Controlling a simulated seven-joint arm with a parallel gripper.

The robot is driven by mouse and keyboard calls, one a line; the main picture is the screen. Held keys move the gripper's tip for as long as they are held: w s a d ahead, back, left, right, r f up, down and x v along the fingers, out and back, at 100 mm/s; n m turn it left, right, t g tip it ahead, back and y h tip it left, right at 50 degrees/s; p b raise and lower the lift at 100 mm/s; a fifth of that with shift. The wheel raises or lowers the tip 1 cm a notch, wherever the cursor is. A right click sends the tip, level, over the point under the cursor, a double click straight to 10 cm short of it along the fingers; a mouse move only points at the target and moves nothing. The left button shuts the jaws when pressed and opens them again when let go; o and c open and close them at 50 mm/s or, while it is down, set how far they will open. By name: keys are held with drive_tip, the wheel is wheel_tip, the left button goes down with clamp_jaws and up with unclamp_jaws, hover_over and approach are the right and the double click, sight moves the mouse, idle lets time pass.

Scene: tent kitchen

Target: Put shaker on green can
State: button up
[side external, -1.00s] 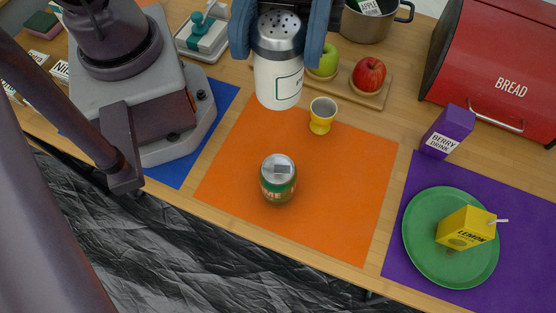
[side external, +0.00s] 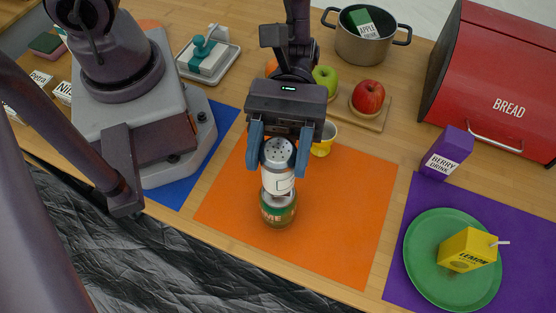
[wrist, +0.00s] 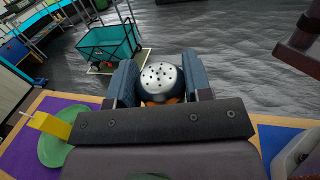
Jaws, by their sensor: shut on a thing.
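The shaker (side external: 278,177) is white with a silver perforated top and a pale label. My gripper (side external: 277,155) is shut on it, with a blue finger on each side. The shaker is upright, and its bottom is right at the top of the green can (side external: 278,211). I cannot tell whether it touches the can. The can stands on the orange mat (side external: 340,210), its top mostly hidden by the shaker. In the wrist view the shaker's silver top (wrist: 162,80) shows between the fingers, and the can is hidden.
A yellow cup (side external: 323,140) stands just behind my gripper, partly hidden. A green plate (side external: 425,280) with a lemon carton (side external: 467,249) is at the right. The orange mat's right part is clear.

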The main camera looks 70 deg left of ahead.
drive_tip(key=shift+f, duration=1.45)
drive_tip(key=shift+f, duration=0.1)
drive_tip(key=o, duration=1)
drive_tip(key=shift+c, duration=0.2)
